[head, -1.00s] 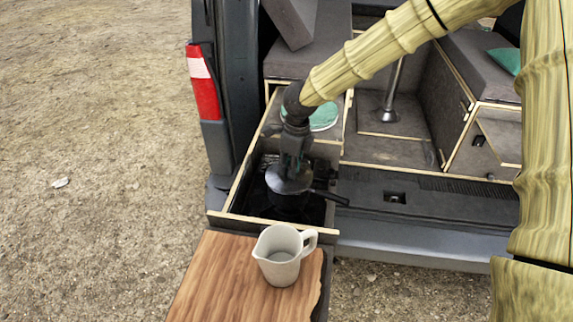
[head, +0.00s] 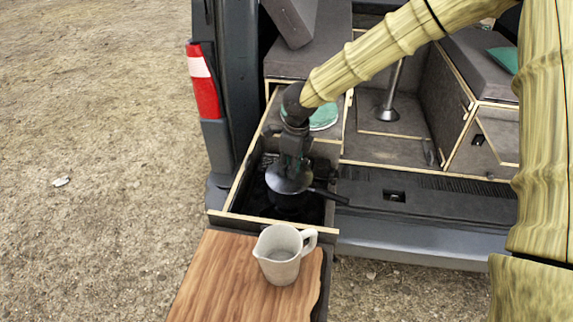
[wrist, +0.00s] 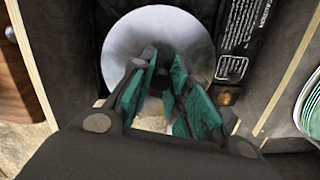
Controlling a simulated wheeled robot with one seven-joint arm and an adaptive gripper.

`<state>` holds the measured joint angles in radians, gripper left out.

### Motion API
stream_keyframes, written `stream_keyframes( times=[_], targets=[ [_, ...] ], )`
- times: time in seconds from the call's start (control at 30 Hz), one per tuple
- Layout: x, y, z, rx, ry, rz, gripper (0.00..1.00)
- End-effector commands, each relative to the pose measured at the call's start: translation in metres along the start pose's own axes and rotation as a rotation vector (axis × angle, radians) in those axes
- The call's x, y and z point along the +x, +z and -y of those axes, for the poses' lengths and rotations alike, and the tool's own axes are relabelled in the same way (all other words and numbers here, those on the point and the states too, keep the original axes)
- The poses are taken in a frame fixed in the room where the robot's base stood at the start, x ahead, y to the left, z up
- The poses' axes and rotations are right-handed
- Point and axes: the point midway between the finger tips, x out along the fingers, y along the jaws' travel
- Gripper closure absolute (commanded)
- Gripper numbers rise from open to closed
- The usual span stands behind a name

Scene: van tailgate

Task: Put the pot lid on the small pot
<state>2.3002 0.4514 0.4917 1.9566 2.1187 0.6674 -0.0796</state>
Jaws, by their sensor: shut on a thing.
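The pot lid (head: 287,182) is a grey metal disc with a dark knob. My gripper (head: 291,165) is above it with its fingers shut on the knob. In the wrist view the lid (wrist: 127,42) fills the upper middle, and its knob shows between the green-padded fingers (wrist: 161,82). The small pot is dark and stands in the open drawer under the lid. Its black handle (head: 330,197) points right. The lid hides the pot's opening, and I cannot tell whether lid and rim touch.
A white jug (head: 279,256) stands on the wooden board (head: 222,278) in front. A black box with white print (wrist: 246,40) is beside the lid.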

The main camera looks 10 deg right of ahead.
Motion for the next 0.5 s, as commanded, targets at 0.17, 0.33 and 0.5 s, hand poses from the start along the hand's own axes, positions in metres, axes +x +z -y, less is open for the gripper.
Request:
stream_keyframes(
  times=[0.17,0.33,0.5],
  targets=[
    [0.0003,0.0,0.0001,0.0,0.0,0.0,1.0],
    [0.0003,-0.0001,0.0001,0.0,0.0,0.0,1.0],
    [0.0004,-0.0002,0.0001,0.0,0.0,0.0,0.62]
  ],
)
